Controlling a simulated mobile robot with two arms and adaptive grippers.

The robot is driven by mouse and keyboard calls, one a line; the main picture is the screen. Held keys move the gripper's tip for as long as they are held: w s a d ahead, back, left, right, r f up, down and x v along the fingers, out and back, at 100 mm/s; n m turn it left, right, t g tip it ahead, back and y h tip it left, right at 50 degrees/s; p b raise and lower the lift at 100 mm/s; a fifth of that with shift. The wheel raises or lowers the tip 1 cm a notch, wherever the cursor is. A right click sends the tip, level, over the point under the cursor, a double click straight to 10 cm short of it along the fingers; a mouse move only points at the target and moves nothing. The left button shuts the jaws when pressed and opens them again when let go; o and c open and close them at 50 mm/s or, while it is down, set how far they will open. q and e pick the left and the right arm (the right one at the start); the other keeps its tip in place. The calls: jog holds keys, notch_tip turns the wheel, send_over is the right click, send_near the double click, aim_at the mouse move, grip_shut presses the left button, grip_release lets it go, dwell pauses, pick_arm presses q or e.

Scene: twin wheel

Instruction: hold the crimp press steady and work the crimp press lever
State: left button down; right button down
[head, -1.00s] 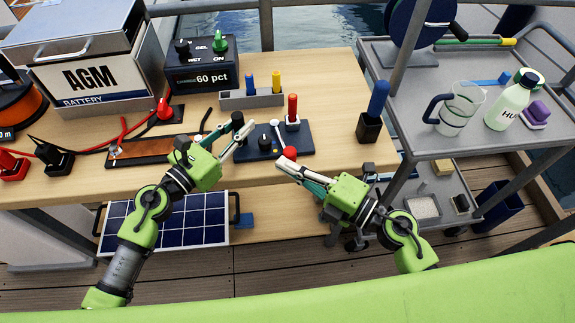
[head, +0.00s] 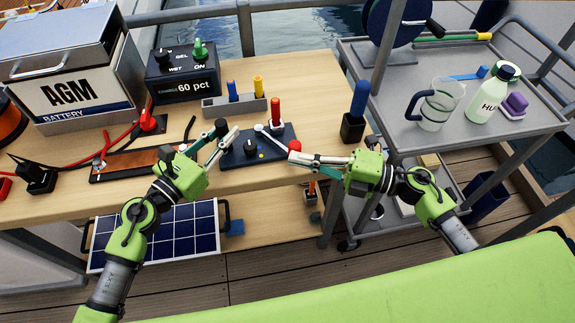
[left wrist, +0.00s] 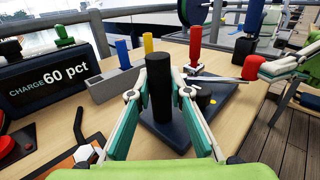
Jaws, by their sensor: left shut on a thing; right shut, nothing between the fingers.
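The crimp press has a dark blue base (head: 272,152) with a black knob, near the bench's front edge. My left gripper (head: 222,137) is shut on its black upright handle (head: 221,126); in the left wrist view the handle (left wrist: 158,90) stands between both fingers. The crimp press lever (head: 275,136) is a thin grey rod ending in a red ball (head: 295,146), and points right past the base. My right gripper (head: 292,156) is shut and empty, its tips at the ball's near side. Whether they touch it I cannot tell.
A grey holder (head: 236,106) with blue and yellow pegs is farther back. A blue-handled tool in a black block (head: 353,127) stands right. A charger box (head: 183,86) and battery (head: 85,85) stand left.

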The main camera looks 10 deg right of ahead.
pick_arm(q)
jog(key=shift+s+f, duration=0.1)
jog(key=shift+f, duration=0.2)
pick_arm(e)
jog(key=w+d, duration=0.5)
jog(key=shift+w+d, duration=0.4)
jog(key=shift+w, duration=0.3)
jog(key=shift+w+d, duration=0.4)
jog(key=shift+w, duration=0.25)
pick_arm(q)
jog(key=shift+r, duration=0.1)
jog(key=shift+r, duration=0.1)
pick_arm(e)
jog(key=v, duration=1.2)
jog(key=shift+s, duration=0.15)
jog(key=v, duration=1.2)
jog(key=shift+s, duration=0.15)
